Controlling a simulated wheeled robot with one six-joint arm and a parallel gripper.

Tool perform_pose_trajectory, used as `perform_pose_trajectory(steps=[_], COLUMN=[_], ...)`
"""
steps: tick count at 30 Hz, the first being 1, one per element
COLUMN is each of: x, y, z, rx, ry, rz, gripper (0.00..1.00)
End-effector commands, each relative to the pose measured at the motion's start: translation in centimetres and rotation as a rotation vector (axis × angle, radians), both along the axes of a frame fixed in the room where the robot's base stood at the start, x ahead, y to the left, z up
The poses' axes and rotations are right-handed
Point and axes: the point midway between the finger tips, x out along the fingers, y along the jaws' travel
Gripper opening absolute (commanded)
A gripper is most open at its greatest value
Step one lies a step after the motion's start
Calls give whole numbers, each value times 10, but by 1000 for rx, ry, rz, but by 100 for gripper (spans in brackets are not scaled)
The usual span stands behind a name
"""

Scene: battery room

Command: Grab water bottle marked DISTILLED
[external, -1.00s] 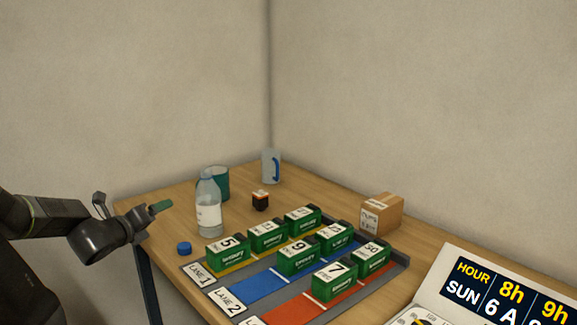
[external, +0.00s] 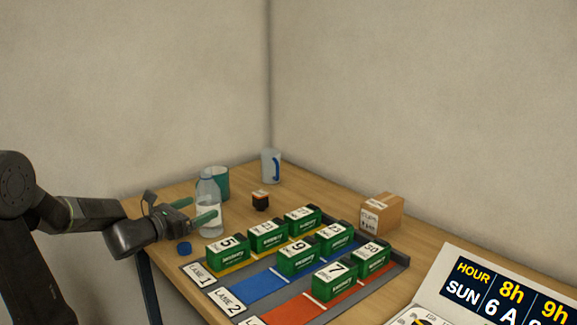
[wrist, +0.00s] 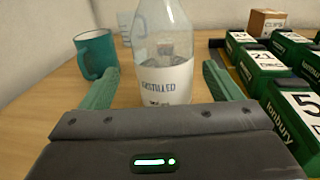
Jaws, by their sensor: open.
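The clear water bottle (external: 208,206) stands upright on the table without a cap. In the wrist view the bottle (wrist: 163,60) carries a white label reading DISTILLED, its first letter hard to read. My gripper (external: 198,209) is open at the bottle, level with its label. In the wrist view my gripper (wrist: 160,88) has its green fingers apart, one on each side of the bottle, with a gap visible on both sides. The base of the bottle is hidden behind my gripper's body.
A teal mug (wrist: 97,55) stands just left behind the bottle. Green numbered batteries (external: 228,252) sit in coloured lanes to the right. A blue cap (external: 184,249) lies near the front edge. A clear jug (external: 270,166) and a cardboard box (external: 382,213) stand farther back.

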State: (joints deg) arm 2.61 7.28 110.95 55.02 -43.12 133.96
Motion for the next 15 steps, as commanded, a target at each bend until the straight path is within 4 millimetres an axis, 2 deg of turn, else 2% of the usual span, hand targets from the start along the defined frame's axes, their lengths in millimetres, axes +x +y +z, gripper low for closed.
perform_pose_trajectory(steps=[7, 15], x=[12, 39], y=[-12, -35], z=[-2, -3], rx=[0, -1], ry=[2, 1], rz=[-2, 1], gripper=[85, 85])
